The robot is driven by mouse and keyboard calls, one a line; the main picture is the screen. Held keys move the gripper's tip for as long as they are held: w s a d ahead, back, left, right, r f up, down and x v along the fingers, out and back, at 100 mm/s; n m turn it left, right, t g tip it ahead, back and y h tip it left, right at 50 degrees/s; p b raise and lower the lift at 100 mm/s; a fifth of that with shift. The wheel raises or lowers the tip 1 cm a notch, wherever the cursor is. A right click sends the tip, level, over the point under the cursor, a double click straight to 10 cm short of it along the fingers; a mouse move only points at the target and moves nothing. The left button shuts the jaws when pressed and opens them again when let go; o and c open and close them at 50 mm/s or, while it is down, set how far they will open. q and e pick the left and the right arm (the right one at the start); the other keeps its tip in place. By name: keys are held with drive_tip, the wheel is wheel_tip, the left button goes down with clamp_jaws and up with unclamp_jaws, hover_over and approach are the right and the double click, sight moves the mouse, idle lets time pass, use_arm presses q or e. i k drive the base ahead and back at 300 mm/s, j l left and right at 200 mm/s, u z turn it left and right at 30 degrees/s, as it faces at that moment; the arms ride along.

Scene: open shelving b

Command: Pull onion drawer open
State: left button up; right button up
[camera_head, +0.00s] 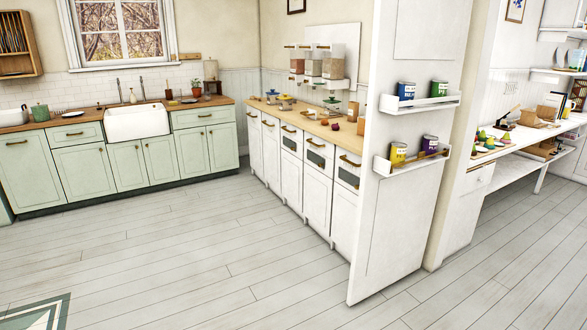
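A row of white cabinets (291,178) runs along the wall in the middle of the view, with a closed drawer at the top of each unit. Several drawer fronts have dark panels and brass handles, such as the middle one (318,158) and the nearest one (347,174). No onions can be made out in them, and I cannot tell which is the onion drawer. A small dark red round thing (335,127) lies on the wooden counter above. Neither of my grippers is in view.
A white partition (385,220) with two can shelves stands beside the near end of the row. Green sink cabinets (80,173) line the back left. The plank floor (200,255) before the drawers is clear. A white shelving unit (520,162) stands at right.

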sight(325, 149)
drive_tip(key=i+j+u, duration=0.35)
drive_tip(key=i, duration=0.55)
drive_tip(key=i+u, duration=0.35)
drive_tip(key=i, duration=0.6)
